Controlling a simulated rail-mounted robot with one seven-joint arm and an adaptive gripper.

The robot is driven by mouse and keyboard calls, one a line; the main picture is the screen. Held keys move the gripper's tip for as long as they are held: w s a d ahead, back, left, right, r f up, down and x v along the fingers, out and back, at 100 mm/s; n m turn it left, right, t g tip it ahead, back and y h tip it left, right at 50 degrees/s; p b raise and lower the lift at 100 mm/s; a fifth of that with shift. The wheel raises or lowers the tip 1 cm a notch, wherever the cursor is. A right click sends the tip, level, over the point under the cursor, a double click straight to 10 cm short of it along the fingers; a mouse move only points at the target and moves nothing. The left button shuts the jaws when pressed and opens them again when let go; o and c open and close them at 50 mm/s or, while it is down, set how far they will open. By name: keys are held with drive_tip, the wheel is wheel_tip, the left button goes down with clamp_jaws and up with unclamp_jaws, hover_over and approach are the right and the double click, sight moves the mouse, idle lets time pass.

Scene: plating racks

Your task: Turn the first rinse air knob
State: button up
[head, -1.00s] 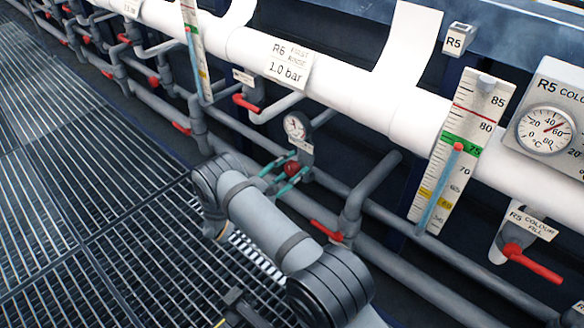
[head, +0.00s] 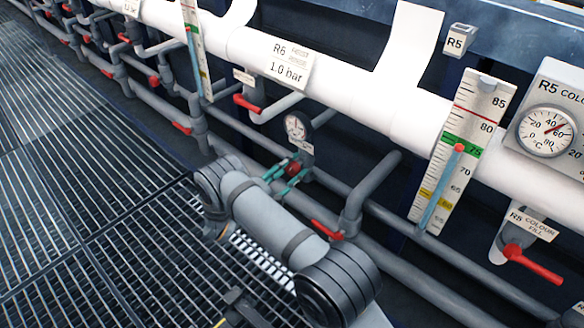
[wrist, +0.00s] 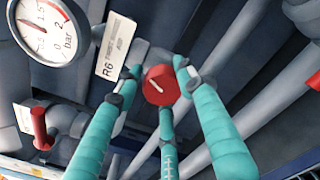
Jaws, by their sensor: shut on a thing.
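The red round air knob (wrist: 158,86) with a white pointer line is in the middle of the wrist view, next to an R6 label (wrist: 115,50). It also shows small in the head view (head: 292,169), below a pressure gauge (head: 296,128). My gripper (wrist: 157,73) has its teal fingers around the knob, one on each side and a third below, and is shut on it. The knob's pointer slants in the wrist view. The fingers partly hide the knob's edges and its valve body.
A white pipe (head: 335,85) marked R6 first rinse, 1.0 bar, runs above. Grey pipes and red lever handles (head: 327,230) are close to my arm. A thermometer board (head: 462,150) stands at right. Grating (head: 80,220) covers the floor at left.

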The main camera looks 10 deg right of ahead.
drive_tip(key=shift+s+d, duration=0.2)
drive_tip(key=o, duration=1.1)
drive_tip(key=shift+r, duration=0.1)
drive_tip(key=shift+a, duration=0.1)
drive_tip(key=v, duration=1.2)
drive_tip(key=shift+w, duration=0.2)
drive_tip(key=x, duration=1.1)
drive_tip(key=shift+w+d, duration=0.1)
drive_tip(key=shift+d, duration=0.25)
drive_tip(key=shift+w, duration=0.15)
drive_tip(key=shift+n, duration=0.9)
